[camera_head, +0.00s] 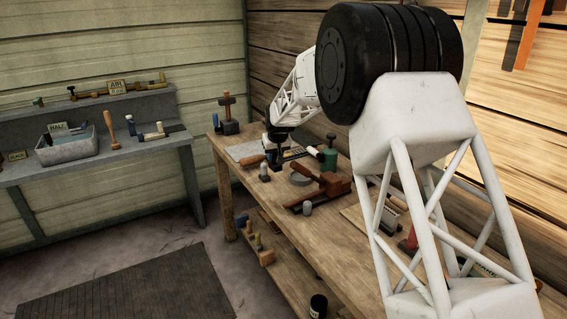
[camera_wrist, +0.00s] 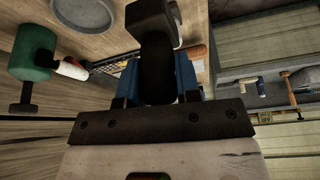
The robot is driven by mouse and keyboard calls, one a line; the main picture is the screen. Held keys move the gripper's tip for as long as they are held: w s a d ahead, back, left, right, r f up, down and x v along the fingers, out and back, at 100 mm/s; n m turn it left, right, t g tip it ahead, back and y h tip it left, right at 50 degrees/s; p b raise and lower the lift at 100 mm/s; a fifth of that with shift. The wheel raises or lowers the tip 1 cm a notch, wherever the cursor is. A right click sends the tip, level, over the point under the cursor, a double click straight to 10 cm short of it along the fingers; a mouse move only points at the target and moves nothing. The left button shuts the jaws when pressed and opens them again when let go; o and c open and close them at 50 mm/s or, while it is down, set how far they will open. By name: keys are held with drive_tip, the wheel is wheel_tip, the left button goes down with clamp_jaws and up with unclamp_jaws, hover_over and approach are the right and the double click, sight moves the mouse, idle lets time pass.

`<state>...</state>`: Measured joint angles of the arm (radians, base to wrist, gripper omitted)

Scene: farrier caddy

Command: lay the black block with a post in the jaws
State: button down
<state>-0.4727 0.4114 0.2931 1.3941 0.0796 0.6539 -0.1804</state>
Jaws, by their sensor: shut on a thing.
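My gripper (camera_wrist: 158,82) has its two blue fingers shut on the black block with a post (camera_wrist: 150,18). The dark post stands between the fingers and the wider block end points away from my gripper. In the head view my gripper (camera_head: 275,150) is low over the far part of the workbench; the block there is small and dark, and I cannot tell whether it touches anything. A red-brown vise-like tool (camera_head: 334,184), which may hold the jaws, sits on the bench to the right of my gripper and nearer the camera. Its jaw gap is too small to make out.
A round grey dish (camera_head: 301,174) lies between my gripper and the vise-like tool. A green canister (camera_head: 330,158) stands behind them; it also shows in the wrist view (camera_wrist: 36,52). A dark base with a wooden upright (camera_head: 228,126) stands at the bench's far end. A grey side bench (camera_head: 90,165) is left.

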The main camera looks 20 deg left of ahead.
drive_tip(key=shift+w+d+r+n, duration=0.15)
drive_tip(key=shift+w+r+n, duration=0.25)
drive_tip(key=shift+w+r, duration=0.25)
drive_tip(key=w+d, duration=0.2)
drive_tip(key=d, duration=1)
drive_tip(key=w+d+m, duration=0.1)
drive_tip(key=w+d, duration=0.2)
drive_tip(key=d, duration=1)
drive_tip(key=shift+w+d+r, duration=0.25)
drive_tip(key=shift+w, duration=0.1)
drive_tip(key=shift+f, duration=0.1)
drive_tip(key=shift+f, duration=2.95)
drive_tip(key=shift+f, duration=0.5)
drive_tip(key=c, duration=0.7)
unclamp_jaws()
drive_tip(key=shift+c, duration=0.2)
